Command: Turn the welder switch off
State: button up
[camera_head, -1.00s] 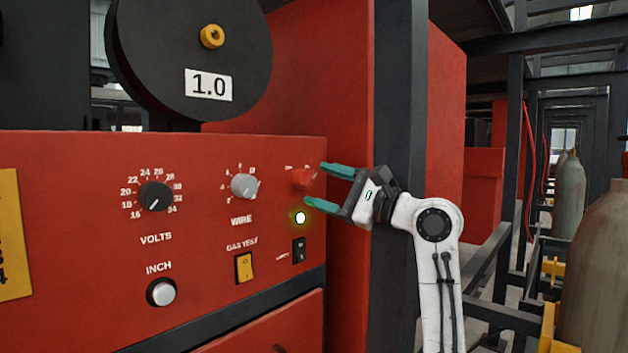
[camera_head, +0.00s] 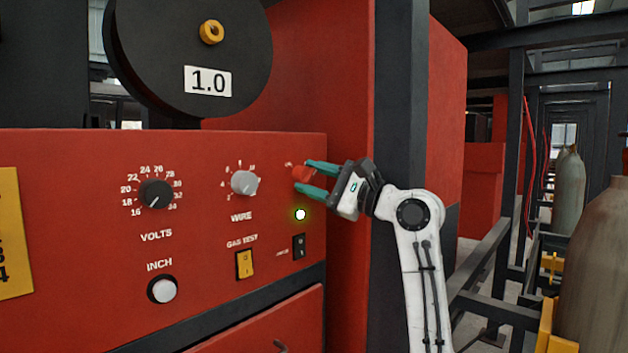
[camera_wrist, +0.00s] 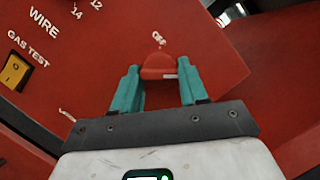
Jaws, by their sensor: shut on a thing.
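The welder switch is a red rotary knob (camera_head: 300,173) at the upper right of the red welder panel (camera_head: 200,220). In the wrist view the red knob (camera_wrist: 159,66) sits between my fingers, with a white label reading OFF just beyond it. My gripper (camera_head: 306,176) reaches in from the right, its teal fingers shut on the knob from above and below. In the wrist view my gripper (camera_wrist: 160,76) has one finger on each side of the knob. A round indicator lamp (camera_head: 300,214) below the knob glows yellow-green.
A grey WIRE knob (camera_head: 243,182) and a black VOLTS knob (camera_head: 156,194) are to the left. A yellow GAS TEST rocker (camera_head: 244,264) and a small black rocker (camera_head: 299,246) are below. A dark upright post (camera_head: 395,100) stands behind my arm. Gas cylinders (camera_head: 568,195) stand at right.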

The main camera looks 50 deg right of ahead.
jog(key=shift+f, duration=0.1)
jog(key=shift+c, duration=1.2)
jog(key=shift+n, duration=0.3)
jog(key=n+p, duration=0.1)
jog(key=n, duration=0.1)
jog(key=n+g+y+p, duration=0.1)
jog(key=n, duration=0.1)
jog(key=shift+r+n+p, duration=0.2)
jog(key=shift+n+p, duration=0.1)
jog(key=n+g+p, duration=0.1)
jog(key=n+p, duration=0.1)
jog(key=n, duration=0.2)
jog(key=shift+n+g, duration=0.3)
jog(key=shift+g, duration=0.1)
jog(key=n+g+p, duration=0.1)
jog(key=n, duration=0.3)
jog(key=shift+r+h, duration=0.15)
jog(key=shift+h, duration=0.25)
jog(key=shift+n+g+h+p, duration=0.5)
jog(key=shift+n+h, duration=0.2)
jog(key=shift+n, duration=1.1)
jog(key=shift+r, duration=0.1)
